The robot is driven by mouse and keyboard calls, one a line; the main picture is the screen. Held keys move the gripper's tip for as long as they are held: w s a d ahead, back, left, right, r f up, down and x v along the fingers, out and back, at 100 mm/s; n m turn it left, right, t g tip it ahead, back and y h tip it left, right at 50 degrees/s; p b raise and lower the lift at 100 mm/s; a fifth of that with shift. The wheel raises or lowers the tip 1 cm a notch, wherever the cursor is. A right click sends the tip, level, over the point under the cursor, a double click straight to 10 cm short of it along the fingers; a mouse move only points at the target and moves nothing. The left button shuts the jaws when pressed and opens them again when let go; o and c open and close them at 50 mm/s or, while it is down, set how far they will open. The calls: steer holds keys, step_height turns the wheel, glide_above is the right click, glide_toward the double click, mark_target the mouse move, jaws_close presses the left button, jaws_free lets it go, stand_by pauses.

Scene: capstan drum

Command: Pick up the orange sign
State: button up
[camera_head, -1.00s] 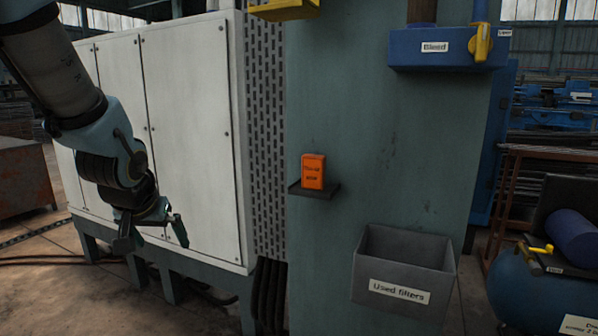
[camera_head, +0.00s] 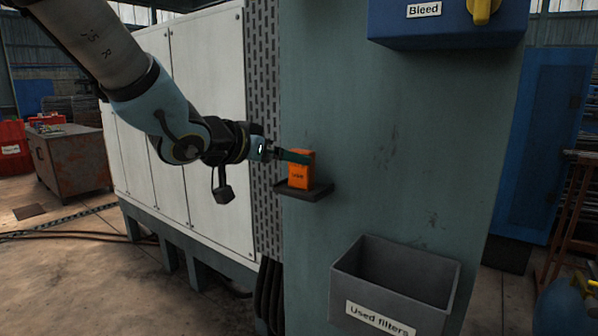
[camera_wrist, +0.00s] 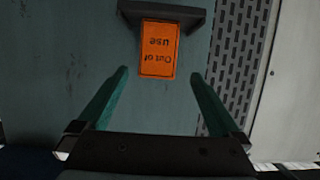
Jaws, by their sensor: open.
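The orange sign (camera_head: 297,180) stands upright on a small dark shelf (camera_head: 318,192) fixed to the green-grey column. In the wrist view the sign (camera_wrist: 158,50) appears upside down and reads "Out of use". The shelf (camera_wrist: 190,17) shows there at the top edge. My gripper (camera_head: 290,156) is beside the sign in the head view, with a finger overlapping its upper part. In the wrist view my gripper (camera_wrist: 158,75) is open, with one finger on each side and the sign's near end about level with the fingertips. I see no contact on the sign.
A grey "Used filters" bin (camera_head: 393,285) hangs on the column below and right of the shelf. A blue "Bleed" box (camera_head: 440,25) with a yellow handle is above. A white cabinet (camera_head: 205,100) with a perforated side panel stands to the left.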

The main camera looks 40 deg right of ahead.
mark_target(301, 170)
steer(key=shift+p+x, duration=0.45)
steer(key=shift+x, duration=2.85)
steer(key=shift+s, duration=0.2)
steer(key=shift+c, duration=0.4)
steer(key=c, duration=1.4)
